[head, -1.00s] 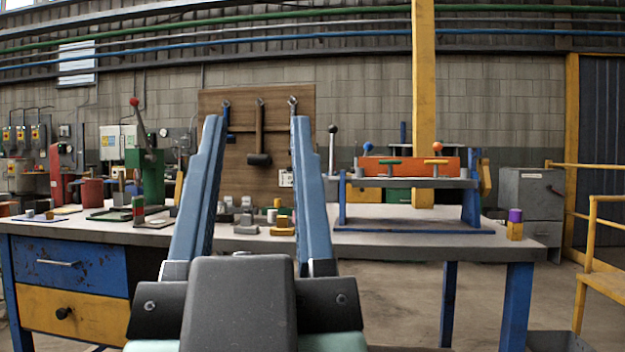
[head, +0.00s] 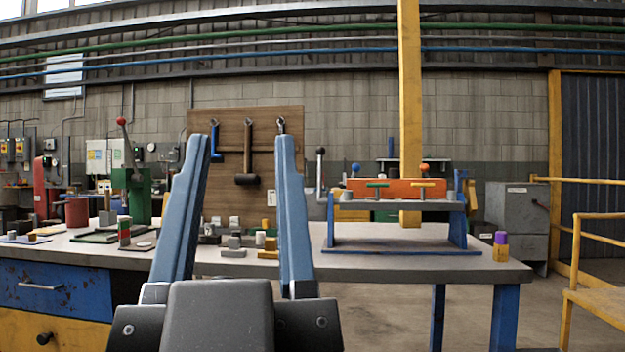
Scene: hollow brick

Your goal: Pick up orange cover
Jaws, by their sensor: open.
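An orange cover (head: 402,190) lies as a long block on top of a blue-legged stand (head: 455,228) at the right of the workbench (head: 350,268). It carries a green T-handle (head: 377,188) and a yellow T-handle (head: 423,188). My gripper (head: 246,142) is open and empty, its two long blue fingers pointing up and forward in front of the bench. It is left of the cover and apart from it. The cover's front face is in plain view; its underside and back are hidden.
Small grey and yellow blocks (head: 233,246) lie behind my fingers. A purple and yellow block (head: 501,246) stands near the bench's right end. A yellow railing (head: 600,240) stands at right.

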